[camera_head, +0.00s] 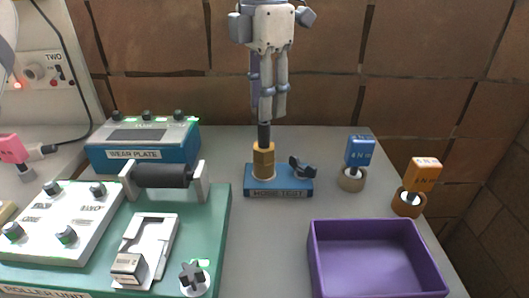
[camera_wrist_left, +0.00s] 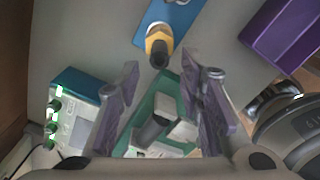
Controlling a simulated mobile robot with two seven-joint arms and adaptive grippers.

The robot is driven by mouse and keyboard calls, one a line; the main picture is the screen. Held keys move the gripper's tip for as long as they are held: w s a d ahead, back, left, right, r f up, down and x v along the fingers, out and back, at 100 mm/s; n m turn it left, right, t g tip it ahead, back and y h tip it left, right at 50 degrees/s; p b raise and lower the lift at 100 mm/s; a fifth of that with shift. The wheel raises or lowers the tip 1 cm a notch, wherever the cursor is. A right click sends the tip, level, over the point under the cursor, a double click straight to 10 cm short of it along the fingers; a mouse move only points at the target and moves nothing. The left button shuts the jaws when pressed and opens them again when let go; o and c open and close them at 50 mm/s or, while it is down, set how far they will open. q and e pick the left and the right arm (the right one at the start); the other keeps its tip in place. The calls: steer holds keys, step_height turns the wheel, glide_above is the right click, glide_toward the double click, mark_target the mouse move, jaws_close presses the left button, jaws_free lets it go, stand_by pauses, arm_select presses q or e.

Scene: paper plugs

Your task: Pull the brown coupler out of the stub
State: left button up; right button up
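The brown coupler (camera_head: 263,160) stands upright in the stub on a small blue base (camera_head: 279,192). A black shaft (camera_head: 264,134) rises from the coupler's top. My left gripper (camera_head: 273,116) hangs pointing down above the coupler, its fingertips near the shaft's upper end. In the left wrist view, its two fingers (camera_wrist_left: 172,75) are spread apart with nothing gripped. There the coupler (camera_wrist_left: 158,40) appears beyond the fingertips, with its dark end (camera_wrist_left: 159,59) facing the camera. The stub is mostly hidden by the coupler. My right gripper is not visible.
A black wing knob (camera_head: 302,167) sits on the base, right of the coupler. A blue plug (camera_head: 359,152) and orange plug (camera_head: 422,174) stand in round holders to the right. A purple bin (camera_head: 378,222) is at front right; the green roller unit (camera_head: 222,230) is left.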

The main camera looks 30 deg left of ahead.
mark_target(264, 149)
arm_select(q)
steer(key=shift+f, duration=1.95)
steer(key=shift+c, duration=0.3)
jaws_close()
